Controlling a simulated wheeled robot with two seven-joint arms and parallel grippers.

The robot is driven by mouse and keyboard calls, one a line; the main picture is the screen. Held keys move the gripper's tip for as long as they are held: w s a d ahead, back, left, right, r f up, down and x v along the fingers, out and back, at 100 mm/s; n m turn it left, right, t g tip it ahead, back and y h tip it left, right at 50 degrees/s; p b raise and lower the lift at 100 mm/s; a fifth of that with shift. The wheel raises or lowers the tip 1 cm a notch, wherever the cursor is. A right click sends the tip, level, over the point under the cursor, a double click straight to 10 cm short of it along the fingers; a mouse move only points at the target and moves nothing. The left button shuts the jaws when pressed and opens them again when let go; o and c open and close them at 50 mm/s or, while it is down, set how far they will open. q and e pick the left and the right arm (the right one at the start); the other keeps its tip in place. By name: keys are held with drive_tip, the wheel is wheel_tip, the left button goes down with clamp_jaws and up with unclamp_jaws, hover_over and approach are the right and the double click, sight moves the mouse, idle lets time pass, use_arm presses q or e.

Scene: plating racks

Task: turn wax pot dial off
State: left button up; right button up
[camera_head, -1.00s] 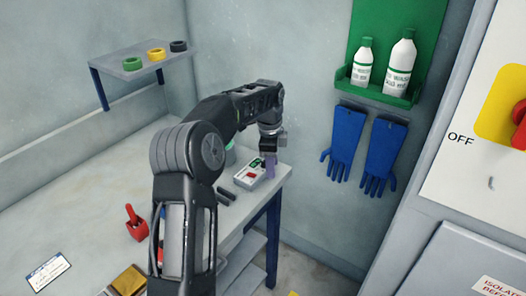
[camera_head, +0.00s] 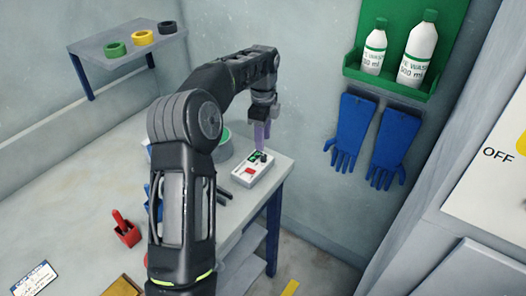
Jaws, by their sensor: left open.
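A small white box (camera_head: 250,174) with a green display, a red patch and a black knob (camera_head: 263,157) sits near the right end of the bench. My left gripper (camera_head: 261,136) has purple fingers pointing down over the back of the box, close to the knob. The jaws are open with nothing between them. Whether a fingertip touches the knob is too small to tell. A round grey-green vessel (camera_head: 222,146), perhaps the wax pot, stands behind my arm and is partly hidden by it. My right gripper is out of view.
The bench (camera_head: 85,205) also holds a red holder (camera_head: 126,232), a card (camera_head: 34,279) and dark bars (camera_head: 222,194) in front of the box. A shelf (camera_head: 120,47) with three rings is at the back left.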

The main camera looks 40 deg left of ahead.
sight(263, 155)
use_arm(q)
drive_tip(key=shift+f+p, duration=0.6)
drive_tip(key=shift+f, duration=2.6)
clamp_jaws()
